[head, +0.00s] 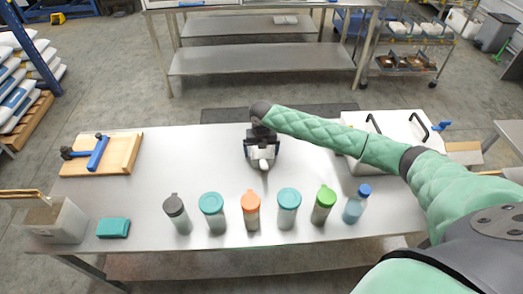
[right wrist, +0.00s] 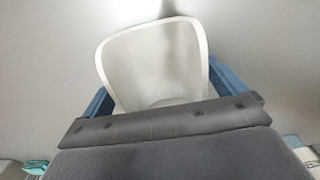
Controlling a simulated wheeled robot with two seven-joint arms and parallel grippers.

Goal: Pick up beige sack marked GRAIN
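No beige sack marked GRAIN can be made out in either view. Whitish sacks with blue markings (head: 17,100) are stacked on a pallet at the far left of the head view, their print too small to read. My right gripper (head: 262,157) points down over the middle of the steel table. A white, scoop-like thing (head: 264,164) is at its fingertips. In the right wrist view this white thing (right wrist: 155,65) fills the space between the blue fingers, which stand apart. Whether they press on it cannot be told. My left gripper is out of view.
Several lidded bottles (head: 252,212) stand in a row along the table's (head: 190,150) near edge. A wooden board (head: 122,155) with a blue tool, a grey bin (head: 62,222), a teal block (head: 113,228) and a white handled box (head: 370,128) also stand there. The table's centre left is clear.

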